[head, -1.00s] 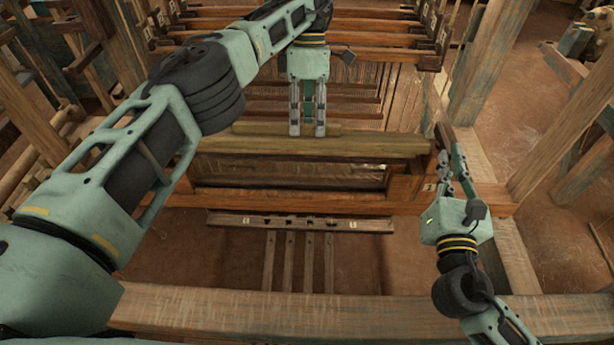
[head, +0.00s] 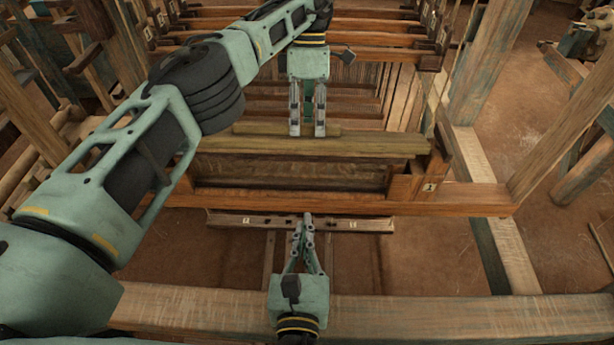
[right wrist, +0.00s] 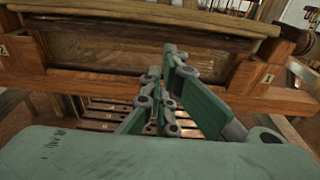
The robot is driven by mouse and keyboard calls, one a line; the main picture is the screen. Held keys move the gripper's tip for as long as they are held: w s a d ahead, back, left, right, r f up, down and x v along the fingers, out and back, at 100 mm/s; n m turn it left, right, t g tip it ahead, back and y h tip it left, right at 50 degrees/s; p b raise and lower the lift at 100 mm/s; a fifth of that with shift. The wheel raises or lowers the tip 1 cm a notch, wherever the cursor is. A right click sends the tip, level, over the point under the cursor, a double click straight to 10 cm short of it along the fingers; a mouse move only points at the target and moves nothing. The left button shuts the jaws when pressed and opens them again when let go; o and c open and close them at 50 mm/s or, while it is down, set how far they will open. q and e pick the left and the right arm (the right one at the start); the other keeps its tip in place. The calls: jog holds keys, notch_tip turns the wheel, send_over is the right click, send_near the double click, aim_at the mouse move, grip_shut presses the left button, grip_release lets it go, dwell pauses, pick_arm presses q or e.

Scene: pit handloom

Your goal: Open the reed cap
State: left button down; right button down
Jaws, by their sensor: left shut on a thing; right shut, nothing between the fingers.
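The reed cap (head: 385,145) appears to be the long olive-brown wooden bar lying across the loom's beam in the head view. A raised wooden strip (head: 255,129) lies along its top. My left gripper (head: 307,131) points down and is shut on this strip, which shows on both sides of the fingers. My right gripper (head: 305,220) is shut and empty, apart from the cap and in front of the lower beam. In the right wrist view the cap (right wrist: 100,13) crosses the top, beyond my right fingers (right wrist: 163,58).
A brown panel (head: 285,172) shows under the cap, above the orange-brown lower beam (head: 460,196). A slotted treadle bar (head: 365,225) lies below. A thick front beam (head: 420,312) crosses the bottom. Heddle shafts (head: 375,25) stand behind. Floor (head: 440,260) is open at right.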

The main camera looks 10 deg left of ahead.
jog(key=x, duration=1.5)
jog(key=shift+w+a, duration=0.1)
jog(key=shift+w, duration=0.1)
jog(key=shift+r, duration=0.15)
